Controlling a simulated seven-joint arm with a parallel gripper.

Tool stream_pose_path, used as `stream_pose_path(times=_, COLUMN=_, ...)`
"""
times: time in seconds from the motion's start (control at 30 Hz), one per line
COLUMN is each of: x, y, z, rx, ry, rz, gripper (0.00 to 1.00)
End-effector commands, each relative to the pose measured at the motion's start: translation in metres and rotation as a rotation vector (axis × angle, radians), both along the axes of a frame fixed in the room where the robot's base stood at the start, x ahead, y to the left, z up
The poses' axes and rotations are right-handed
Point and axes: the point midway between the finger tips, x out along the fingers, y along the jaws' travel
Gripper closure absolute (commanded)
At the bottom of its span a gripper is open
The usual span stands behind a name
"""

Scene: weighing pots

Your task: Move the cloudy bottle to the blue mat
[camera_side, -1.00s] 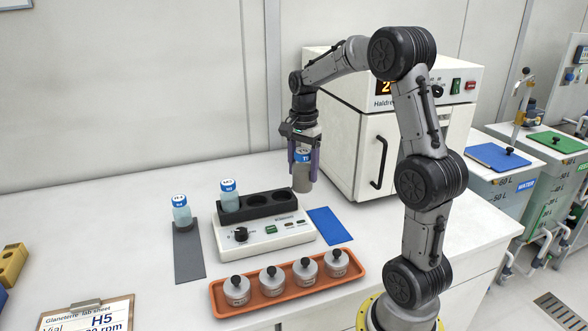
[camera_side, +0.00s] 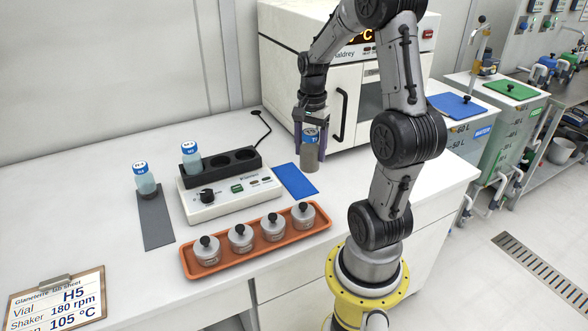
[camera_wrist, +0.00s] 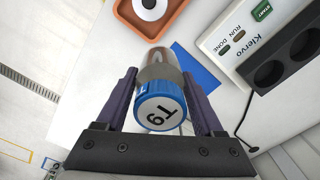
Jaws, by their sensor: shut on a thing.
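The cloudy bottle (camera_side: 310,155) has a blue cap and grey-brown contents. My gripper (camera_side: 311,140) is shut on it and holds it upright, just beyond the back right edge of the blue mat (camera_side: 296,181). Its height above the bench is hard to judge. In the wrist view, the labelled blue cap (camera_wrist: 160,110) sits between the fingers of my gripper (camera_wrist: 160,90). The blue mat (camera_wrist: 197,66) shows bare beside and beyond the bottle there.
A shaker (camera_side: 228,194) with a black rack stands left of the mat, holding one blue vial (camera_side: 191,160). Another vial (camera_side: 145,182) stands on a grey mat (camera_side: 157,222). An orange tray (camera_side: 222,262) holds several lidded pots in front. A white oven (camera_side: 290,75) stands behind.

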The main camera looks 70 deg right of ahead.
Motion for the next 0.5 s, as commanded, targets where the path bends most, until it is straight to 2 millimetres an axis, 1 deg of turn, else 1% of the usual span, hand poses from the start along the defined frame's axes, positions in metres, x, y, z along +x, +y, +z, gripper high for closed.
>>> stream_pose_path(times=0.03, x=0.008, y=-0.01, z=-0.006, rx=0.001, ry=0.001, rz=0.0, gripper=1.0)
stream_pose_path(times=0.27, x=0.039, y=-0.049, z=-0.028, rx=0.0, ry=0.001, rz=0.0, gripper=1.0)
stream_pose_path(times=0.3, x=0.044, y=-0.054, z=-0.034, rx=0.001, ry=0.002, rz=0.0, gripper=1.0)
stream_pose_path(times=0.4, x=0.053, y=-0.065, z=-0.053, rx=0.001, ry=0.002, rz=0.0, gripper=1.0)
stream_pose_path(times=0.5, x=0.061, y=-0.075, z=-0.067, rx=0.0, ry=0.0, rz=0.0, gripper=1.0)
